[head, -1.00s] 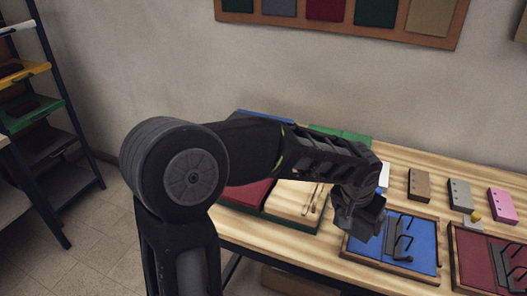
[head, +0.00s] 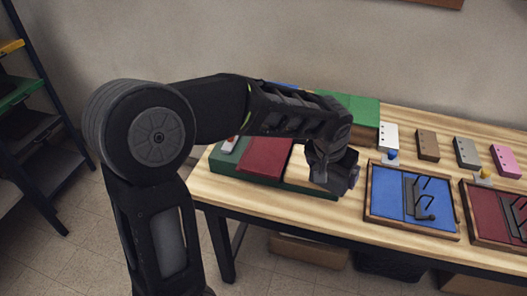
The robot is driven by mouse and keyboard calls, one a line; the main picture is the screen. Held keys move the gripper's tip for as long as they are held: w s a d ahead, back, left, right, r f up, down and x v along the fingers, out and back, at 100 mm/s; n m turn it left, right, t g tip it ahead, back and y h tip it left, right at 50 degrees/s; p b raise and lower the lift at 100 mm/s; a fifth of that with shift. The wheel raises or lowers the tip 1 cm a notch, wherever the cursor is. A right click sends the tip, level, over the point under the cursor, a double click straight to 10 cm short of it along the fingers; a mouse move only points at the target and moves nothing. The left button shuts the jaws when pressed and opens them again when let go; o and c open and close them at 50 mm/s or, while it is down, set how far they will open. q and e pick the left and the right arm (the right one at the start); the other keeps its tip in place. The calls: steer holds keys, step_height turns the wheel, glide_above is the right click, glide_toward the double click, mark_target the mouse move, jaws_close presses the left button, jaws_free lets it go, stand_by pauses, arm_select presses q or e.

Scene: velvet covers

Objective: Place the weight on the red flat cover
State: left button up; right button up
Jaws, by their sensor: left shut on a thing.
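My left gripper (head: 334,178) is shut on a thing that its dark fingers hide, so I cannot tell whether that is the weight. It is in front of the right end of a dark green tray on the wooden table. A flat red cover (head: 265,157) lies in this tray, left of the gripper and apart from it. A pale wooden cover (head: 298,167) lies beside it, partly hidden by the gripper. My right gripper is not in view.
A blue board (head: 388,194) and a dark red board (head: 483,212), both with black hooks, lie to the right. Behind them stand white (head: 389,136), brown (head: 428,145), grey (head: 467,152) and pink (head: 505,160) blocks. A green panel (head: 352,108) lies at the back.

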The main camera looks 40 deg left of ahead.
arm_select(q)
steer(key=shift+w+r, duration=0.15)
steer(key=shift+r, duration=0.05)
steer(key=w+a+r+n+y, duration=0.1)
steer(key=a+n, duration=0.1)
steer(key=a, duration=0.5)
steer(key=w+a+r+n+y+p, duration=0.1)
steer(key=a+r+n, duration=0.1)
steer(key=a, duration=0.6)
steer(key=w+a+r+n+g+y, duration=0.1)
steer(key=a+n, duration=0.3)
steer(key=a, duration=0.4)
steer(key=shift+w+a+r, duration=0.2)
steer(key=shift+w+r, duration=0.05)
steer(key=shift+r, duration=0.4)
steer(key=shift+f+p, duration=0.7)
steer(key=shift+f, duration=2.4)
steer(key=shift+f, duration=0.1)
